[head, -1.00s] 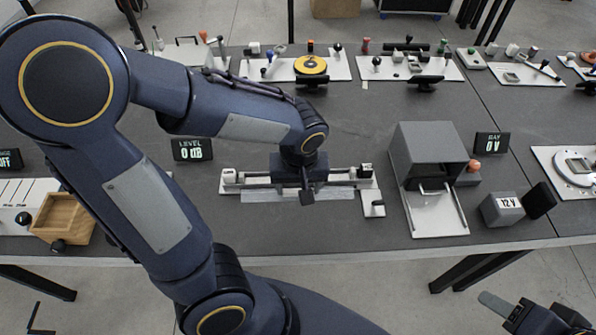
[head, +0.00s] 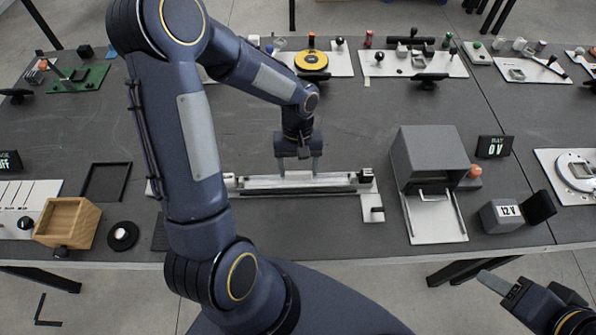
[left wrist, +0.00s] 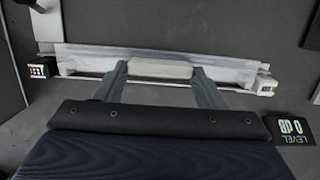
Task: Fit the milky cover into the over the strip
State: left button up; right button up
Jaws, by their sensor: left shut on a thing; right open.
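The milky cover (head: 262,182) is a long, pale, translucent strip. It lies lengthwise along the strip fixture, between its left end block (head: 229,180) and right end block (head: 366,176). I cannot tell whether it is seated or just above the fixture. A dark band (head: 300,192) runs along its near side. My left gripper (head: 299,172) is over the cover's middle, shut on it; the left wrist view shows the fingers (left wrist: 160,82) on either side of a pale raised block on the cover (left wrist: 225,72). My right gripper (head: 508,287) is open and empty, low at the right, off the table.
The LEVEL display (left wrist: 290,130) shows in the left wrist view.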

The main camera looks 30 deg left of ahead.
pick_arm(q)
jog(key=w+f, duration=0.1)
jog(key=w+a+f+b, duration=0.1)
jog(key=f, duration=0.1)
jog(key=w+f, duration=0.1)
jog(key=shift+a+f+b, duration=0.3)
jog(key=shift+a, duration=0.1)
jog(key=shift+w+a+f+b, duration=0.15)
jog(key=shift+f+b, duration=0.9)
jog(key=shift+f, duration=0.65)
pick_arm(e)
jog(key=shift+f, duration=2.4)
pick_arm(q)
jog(key=shift+f, duration=0.15)
jog(key=o, duration=1.1)
jog(key=shift+c, duration=0.2)
pick_arm(e)
jog(key=shift+f, duration=0.15)
